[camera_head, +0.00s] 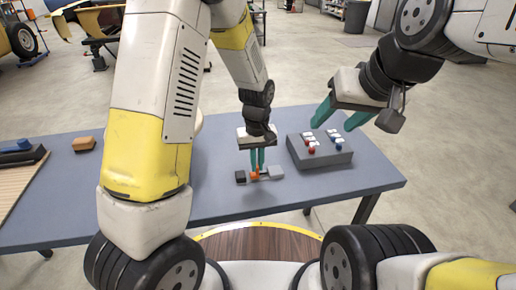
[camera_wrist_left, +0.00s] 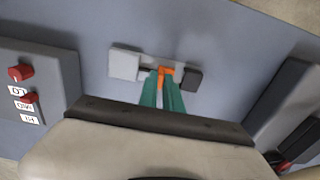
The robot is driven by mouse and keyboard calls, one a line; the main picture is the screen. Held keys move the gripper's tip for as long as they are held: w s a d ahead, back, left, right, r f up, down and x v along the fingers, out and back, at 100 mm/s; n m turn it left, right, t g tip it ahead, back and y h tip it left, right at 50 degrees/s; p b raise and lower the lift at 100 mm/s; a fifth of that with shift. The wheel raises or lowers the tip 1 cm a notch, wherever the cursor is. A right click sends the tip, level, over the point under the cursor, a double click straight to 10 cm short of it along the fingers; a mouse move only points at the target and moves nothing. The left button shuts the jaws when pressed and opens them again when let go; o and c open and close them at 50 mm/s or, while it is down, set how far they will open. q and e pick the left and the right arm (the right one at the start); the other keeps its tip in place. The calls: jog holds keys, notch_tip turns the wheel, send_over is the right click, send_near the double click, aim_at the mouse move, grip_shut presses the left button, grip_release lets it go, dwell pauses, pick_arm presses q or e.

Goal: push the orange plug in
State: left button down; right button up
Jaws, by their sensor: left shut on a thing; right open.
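The orange plug (camera_head: 255,174) is low over the blue-grey table, between the fingers of my left gripper (camera_head: 257,168). It also shows in the left wrist view (camera_wrist_left: 165,71), with the green fingertips closed on it. A light grey block (camera_wrist_left: 124,64) lies on one side of the plug and a small black block (camera_wrist_left: 192,78) on the other. A short dark piece shows between the plug and the grey block; I cannot tell how far the plug sits in. My right gripper (camera_head: 335,118) is open and empty above the grey box, to the right.
A grey box (camera_head: 322,153) with red and blue knobs and white labels stands right of the plug. An orange-brown block (camera_head: 83,144), dark and blue items and a ribbed board (camera_head: 18,182) lie at the left. The table (camera_head: 225,205) is clear in front of the plug.

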pick_arm(q)
jog(key=shift+s+a, duration=0.2)
jog(key=shift+a, duration=0.65)
jog(key=shift+s+a, duration=0.15)
jog(key=shift+a, duration=0.65)
jog(key=c, duration=1.5)
grip_release()
jog(key=shift+a, duration=0.1)
jog(key=shift+r, duration=0.25)
notch_tip(320, 180, up, 7)
jog(key=shift+r, duration=0.15)
jog(key=shift+r, duration=0.1)
